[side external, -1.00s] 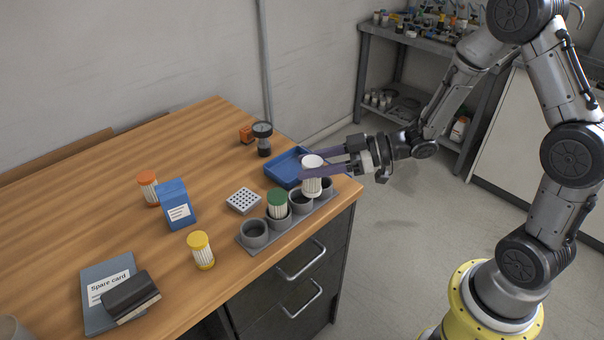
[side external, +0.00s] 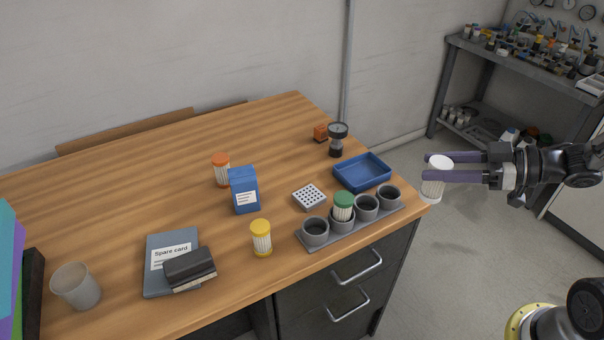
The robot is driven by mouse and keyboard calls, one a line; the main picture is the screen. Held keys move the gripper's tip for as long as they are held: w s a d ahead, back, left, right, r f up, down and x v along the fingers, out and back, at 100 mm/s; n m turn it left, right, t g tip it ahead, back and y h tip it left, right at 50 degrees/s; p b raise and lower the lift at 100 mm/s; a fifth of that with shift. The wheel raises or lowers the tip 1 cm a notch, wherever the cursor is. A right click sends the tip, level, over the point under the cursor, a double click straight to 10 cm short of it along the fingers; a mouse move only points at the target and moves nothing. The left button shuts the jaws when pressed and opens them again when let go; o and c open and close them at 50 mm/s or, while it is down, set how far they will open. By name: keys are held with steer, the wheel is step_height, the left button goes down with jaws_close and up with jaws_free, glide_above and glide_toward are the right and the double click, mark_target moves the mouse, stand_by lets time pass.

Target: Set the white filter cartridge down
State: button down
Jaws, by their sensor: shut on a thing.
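The white filter cartridge (side external: 432,191) is held upright between the two purple fingers of my gripper (side external: 430,167), which is shut on it. It hangs in the air, just right of the table's right corner in the picture, with nothing seen touching its base. One finger hides part of its middle. The grey rack (side external: 335,239) stands left of it on the table. One of its cups holds a green-capped cartridge (side external: 343,203); the left cup (side external: 315,232) and the two right cups (side external: 366,208) look empty.
A white perforated block (side external: 309,197), yellow-capped cartridge (side external: 261,240), blue carton (side external: 244,193) and orange-capped cartridge (side external: 221,172) stand left.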

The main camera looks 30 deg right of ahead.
steer(key=w+d+r+m+t+h, duration=0.1)
steer(key=w+d+m+h, duration=0.15)
steer(key=w, duration=0.45)
steer(key=w+d+r+m+t+h, duration=0.1)
steer(key=w+d+m+t+h, duration=0.15)
steer(key=w, duration=0.55)
steer(key=w+a+f+n+g+y, duration=0.1)
steer(key=w+a, duration=0.1)
steer(key=a, duration=0.6)
steer(key=w+a+f+n, duration=0.1)
steer(key=w+a+f, duration=0.15)
steer(key=a, duration=0.55)
steer(key=shift+w+a+f, duration=0.65)
steer(key=shift+w+f, duration=1.3)
steer(key=shift+w, duration=0.25)
steer(key=shift+w+a+f, duration=0.6)
steer(key=shift+w+f, duration=1.4)
steer(key=shift+w, duration=0.2)
steer(key=shift+w+a+f, duration=0.65)
steer(key=shift+w+f, duration=1.3)
steer(key=shift+w, duration=0.25)
